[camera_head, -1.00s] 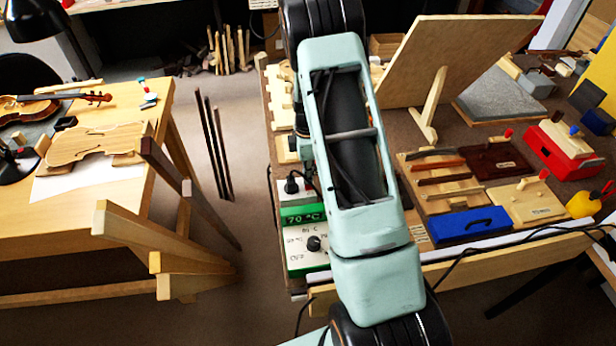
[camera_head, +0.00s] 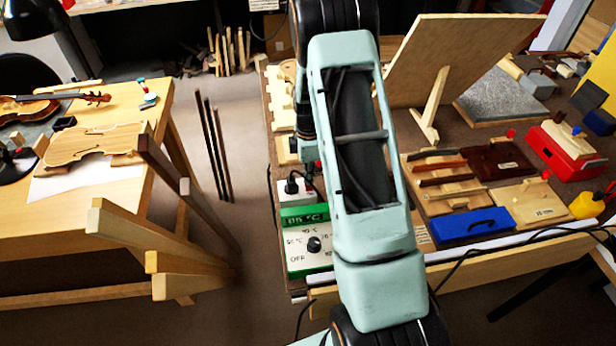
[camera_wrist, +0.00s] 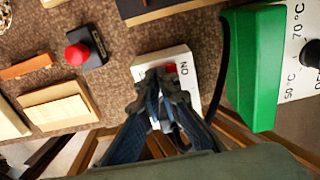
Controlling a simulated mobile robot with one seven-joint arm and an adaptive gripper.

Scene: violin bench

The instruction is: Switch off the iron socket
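The iron socket is a white block (camera_wrist: 180,58) with a red switch and the letters "ON" beside it in the wrist view. In the head view a white socket block with a black plug (camera_head: 293,187) shows left of my arm. My gripper (camera_wrist: 165,80) is over the block, its fingertips close together right at the red switch and covering part of it. Whether they touch it, and the switch's position, I cannot tell.
A green and white temperature box (camera_head: 306,250) with a black dial stands beside the socket. In the wrist view a dark block with a red knob (camera_wrist: 85,48) lies left. A blue box (camera_head: 468,226) and a tilted board (camera_head: 450,60) are on the bench.

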